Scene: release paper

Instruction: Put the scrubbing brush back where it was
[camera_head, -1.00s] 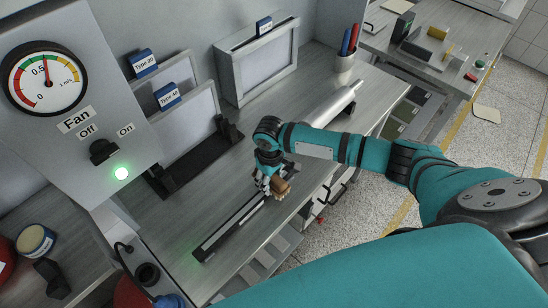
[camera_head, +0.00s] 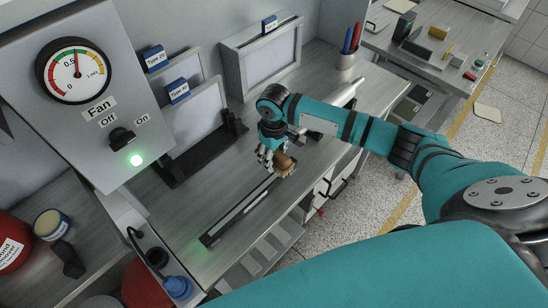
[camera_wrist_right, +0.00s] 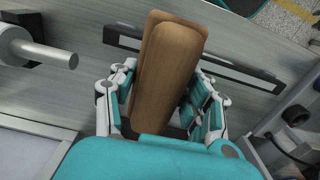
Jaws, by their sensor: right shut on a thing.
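The scrubbing brush shows a brown wooden body (camera_head: 284,164) in the head view. It fills the middle of the right wrist view (camera_wrist_right: 168,75), between the two fingers. My right gripper (camera_head: 275,160) is shut on the brush, over the workbench near the far end of a long dark bar with a light strip (camera_head: 238,211). The bar also shows behind the brush in the wrist view (camera_wrist_right: 240,73). I cannot tell whether the brush touches the bench. The bristles are hidden. My left gripper is not in view.
The fan panel (camera_head: 95,125) stands at the left with a green light on. Framed panels labelled Type 20 and Type 40 (camera_head: 192,118) stand along the back in a dark holder. A pen cup (camera_head: 346,66) is at the back right. Bare bench (camera_head: 185,215) lies left of the bar.

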